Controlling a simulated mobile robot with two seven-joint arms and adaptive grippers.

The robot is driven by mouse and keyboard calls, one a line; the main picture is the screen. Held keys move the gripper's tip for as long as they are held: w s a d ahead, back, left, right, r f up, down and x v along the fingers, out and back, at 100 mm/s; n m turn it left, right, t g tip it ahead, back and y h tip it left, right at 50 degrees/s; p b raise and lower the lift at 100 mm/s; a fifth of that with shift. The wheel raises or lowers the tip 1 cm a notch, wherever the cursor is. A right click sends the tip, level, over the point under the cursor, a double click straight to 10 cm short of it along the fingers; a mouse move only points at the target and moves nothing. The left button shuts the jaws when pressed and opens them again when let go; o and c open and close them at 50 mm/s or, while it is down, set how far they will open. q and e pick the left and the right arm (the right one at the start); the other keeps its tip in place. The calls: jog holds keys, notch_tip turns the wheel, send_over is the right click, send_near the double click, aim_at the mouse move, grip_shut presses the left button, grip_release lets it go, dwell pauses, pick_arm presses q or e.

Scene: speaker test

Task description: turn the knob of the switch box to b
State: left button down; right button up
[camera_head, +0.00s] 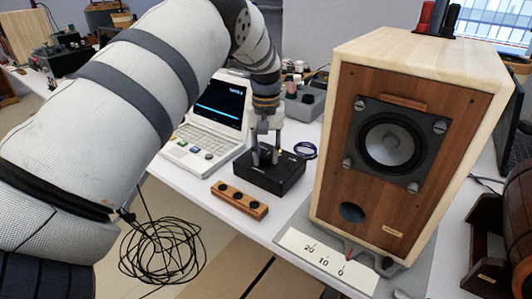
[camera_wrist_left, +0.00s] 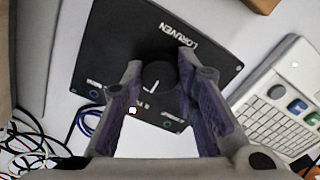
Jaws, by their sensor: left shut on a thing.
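The switch box (camera_head: 262,183) is a low black box on the white table, in front of the laptop-like instrument. In the left wrist view the switch box (camera_wrist_left: 117,45) fills the upper middle, with white lettering on its top. Its round black knob (camera_wrist_left: 158,76) has a white pointer line; the small marks beside it are too blurred to read surely. My left gripper (camera_head: 266,158) reaches down onto the box from above. In the left wrist view its fingers (camera_wrist_left: 160,92) stand on both sides of the knob and are shut on it. My right gripper is not in view.
A wooden loudspeaker (camera_head: 332,160) stands close to the right of the box, on a base with a number scale (camera_head: 325,262). The white instrument (camera_head: 205,130) stands behind left. Blue cable (camera_head: 306,150) lies behind right.

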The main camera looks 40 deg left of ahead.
aim_at(266, 155)
pick_arm(q)
jog(key=c, duration=1.3)
grip_release()
notch_tip(266, 155, up, 12)
